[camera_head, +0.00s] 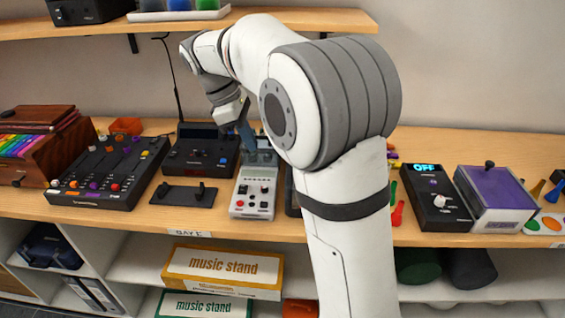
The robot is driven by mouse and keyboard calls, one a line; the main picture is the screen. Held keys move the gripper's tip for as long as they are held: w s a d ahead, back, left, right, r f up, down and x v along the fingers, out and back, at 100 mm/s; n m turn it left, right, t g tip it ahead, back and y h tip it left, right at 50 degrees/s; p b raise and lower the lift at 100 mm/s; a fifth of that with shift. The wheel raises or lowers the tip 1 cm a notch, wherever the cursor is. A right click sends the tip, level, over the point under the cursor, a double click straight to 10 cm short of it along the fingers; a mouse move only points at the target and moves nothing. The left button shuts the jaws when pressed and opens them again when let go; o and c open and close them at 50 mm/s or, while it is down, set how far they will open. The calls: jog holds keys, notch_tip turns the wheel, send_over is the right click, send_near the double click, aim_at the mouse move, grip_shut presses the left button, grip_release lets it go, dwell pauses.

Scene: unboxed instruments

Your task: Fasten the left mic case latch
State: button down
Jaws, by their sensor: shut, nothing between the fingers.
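I cannot make out a mic case or its left latch for certain; part of the counter is hidden behind my arm. My gripper (247,138) points down over the counter, at the back end of a white device (253,192) with knobs and buttons. The gripper appears small, with blue-grey fingers; it is shut and holds nothing. Whether it touches the device cannot be told.
A black mixer (110,173), a black box with a display (200,150) and a flat black plate (183,194) stand left on the wooden counter (430,156). A black "OFF" unit (434,198) and a purple-topped box (495,195) stand right. A shelf (300,19) hangs above.

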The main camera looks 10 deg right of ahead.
jog(key=shift+d, duration=0.15)
jog(key=s+d+f, duration=0.2)
jog(key=d+f, duration=0.5)
jog(key=f, duration=0.2)
jog(key=shift+s+d, duration=0.15)
dwell(0.3)
dwell(0.3)
